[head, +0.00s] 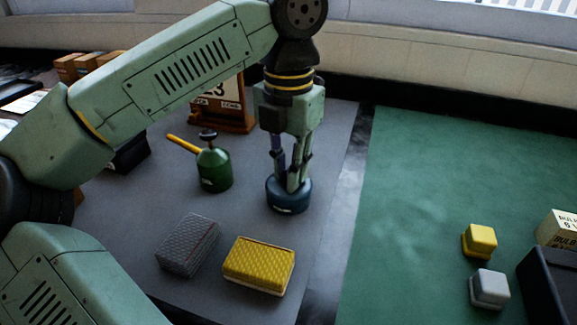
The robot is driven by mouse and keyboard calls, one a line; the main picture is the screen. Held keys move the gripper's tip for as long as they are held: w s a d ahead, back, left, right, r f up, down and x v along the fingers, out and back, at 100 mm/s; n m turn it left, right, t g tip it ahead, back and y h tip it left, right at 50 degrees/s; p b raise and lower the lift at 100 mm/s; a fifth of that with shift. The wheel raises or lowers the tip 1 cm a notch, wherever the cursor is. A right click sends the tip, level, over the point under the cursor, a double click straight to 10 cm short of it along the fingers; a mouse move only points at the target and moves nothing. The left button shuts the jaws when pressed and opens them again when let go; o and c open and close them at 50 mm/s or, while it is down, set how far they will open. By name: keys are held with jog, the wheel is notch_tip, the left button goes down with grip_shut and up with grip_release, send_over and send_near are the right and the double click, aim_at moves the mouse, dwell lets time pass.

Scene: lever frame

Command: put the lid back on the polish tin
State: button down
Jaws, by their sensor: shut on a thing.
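The polish tin (289,204) is a round dark blue tin with a pale label on its front. It stands upright on the grey mat, near the mat's right side. My gripper (293,184) points straight down at the tin's top, with its fingers shut on the lid there. The fingers hide much of the lid. The lid is over the tin, but I cannot tell whether it is fully seated or slightly raised.
A green oil can (214,170) with a yellow spout stands left of the tin. A grey block (189,246) and a yellow block (259,265) lie in front. A calendar stand (236,113) is behind. The green mat (420,215) at right is mostly clear.

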jog(key=c, duration=1.4)
grip_release()
jog(key=shift+c, duration=0.2)
jog(key=shift+o, duration=0.5)
jog(key=o, duration=0.4)
jog(key=shift+r+p, duration=2.25)
jog(key=shift+r, duration=0.7)
jog(key=shift+r+p, duration=0.4)
jog(key=shift+r, duration=0.2)
